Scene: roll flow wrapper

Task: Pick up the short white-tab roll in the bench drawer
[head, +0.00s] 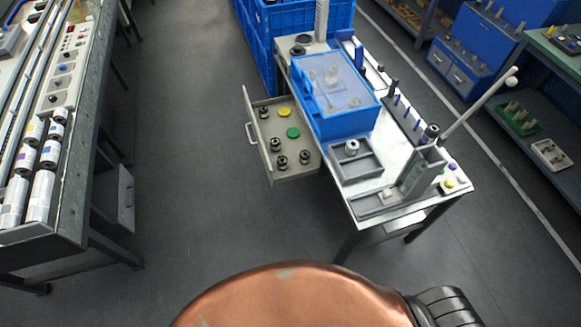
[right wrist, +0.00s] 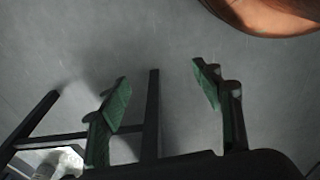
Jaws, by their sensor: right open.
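The bench drawer (head: 300,172) is pulled out on the left side of the bench in the head view. In it stand several small dark rolls, one near the back (head: 263,112), one at the left (head: 275,145) and others at the front (head: 282,162). They are too small for me to tell which has a white tab. My right gripper (right wrist: 161,78) shows in the right wrist view with its green-padded fingers wide apart and nothing between them, above the grey floor. My left gripper is not in view.
A yellow disc (head: 284,112) and a green disc (head: 293,132) lie in the drawer. The bench (head: 365,200) carries a blue bin (head: 340,122) and a grey tray (head: 368,168). Another bench with large rolls (head: 40,195) stands at the left. The floor between them is clear.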

